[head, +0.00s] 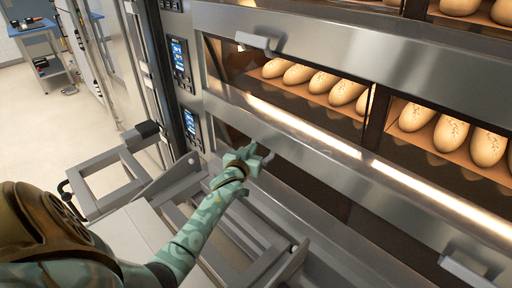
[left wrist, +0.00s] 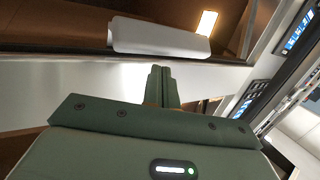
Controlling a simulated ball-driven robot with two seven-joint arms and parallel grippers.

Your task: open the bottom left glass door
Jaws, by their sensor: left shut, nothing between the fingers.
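The bottom left glass door (head: 300,182) shows in the head view as a dark pane in the lower steel front, partly covered by my left arm and gripper. It looks closed. My left gripper (head: 256,158) is at the upper left part of this door, and its handle is hard to make out there. In the left wrist view my left gripper's fingers (left wrist: 160,78) are together and empty. They point at a pale bar handle (left wrist: 160,38) in front of dark glass, with a small gap to it. My right gripper is not in view.
The deck above has a glass door with a handle (head: 258,42) and loaves (head: 322,82) behind it. Control panels (head: 181,62) line the oven's left side. A grey metal frame (head: 110,185) stands low in front. Another handle (head: 466,268) is at lower right.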

